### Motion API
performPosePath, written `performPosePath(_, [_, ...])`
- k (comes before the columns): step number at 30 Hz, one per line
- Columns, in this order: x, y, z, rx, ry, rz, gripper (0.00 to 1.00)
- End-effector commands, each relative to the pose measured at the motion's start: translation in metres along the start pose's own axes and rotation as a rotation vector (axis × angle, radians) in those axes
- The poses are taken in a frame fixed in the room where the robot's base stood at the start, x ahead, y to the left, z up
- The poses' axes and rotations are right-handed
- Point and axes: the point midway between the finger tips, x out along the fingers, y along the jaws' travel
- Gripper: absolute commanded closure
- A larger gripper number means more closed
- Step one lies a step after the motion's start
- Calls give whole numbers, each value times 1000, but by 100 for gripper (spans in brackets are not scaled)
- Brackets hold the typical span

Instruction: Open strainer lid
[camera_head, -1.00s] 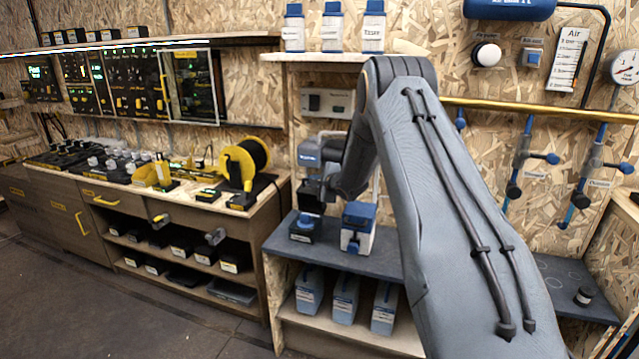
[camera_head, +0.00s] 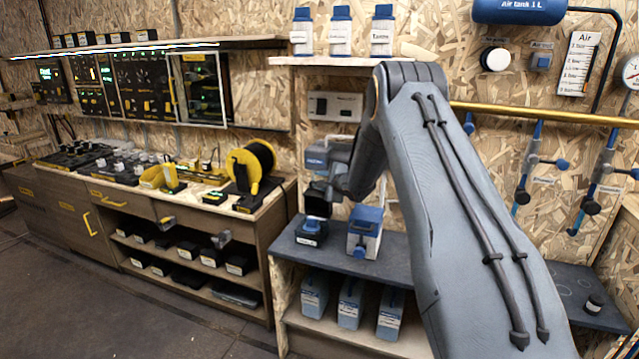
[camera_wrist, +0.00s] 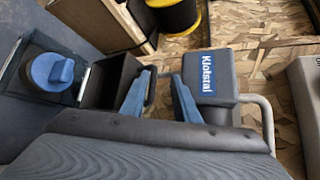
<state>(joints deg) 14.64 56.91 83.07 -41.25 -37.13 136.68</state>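No part is clearly marked as the strainer or its lid. A grey block with a blue "Klotstal" label (camera_wrist: 208,75) is just right of my gripper in the wrist view; it also shows in the head view (camera_head: 326,155). My gripper (camera_wrist: 160,96) has two blue fingers apart, with a gap between them. A dark open box (camera_wrist: 110,88) lies left of the fingers. Left of it is a dark square unit with a round blue cap (camera_wrist: 54,72).
A white box with a blue top (camera_head: 365,232) stands on the dark shelf top (camera_head: 400,262), close to my arm. Several blue-grey containers (camera_head: 350,302) stand below. A yellow reel (camera_head: 250,165) is on the left bench. The floor (camera_head: 130,315) is clear at lower left.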

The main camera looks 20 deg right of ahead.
Motion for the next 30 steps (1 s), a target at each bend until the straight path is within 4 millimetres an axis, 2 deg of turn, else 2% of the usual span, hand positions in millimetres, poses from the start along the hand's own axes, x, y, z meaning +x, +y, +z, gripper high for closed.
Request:
performPosePath(5, [-14, 1, -2, 2, 2, 2, 72])
performPosePath(12, [-51, 0, 0, 1, 1, 0, 72])
performPosePath(18, [-72, 0, 2, 0, -2, -1, 72])
performPosePath(28, [-77, 0, 2, -1, -2, 0, 72])
performPosePath(29, [-77, 0, 2, -1, -2, 0, 74])
performPosePath(30, [-77, 0, 2, -2, -1, 0, 80])
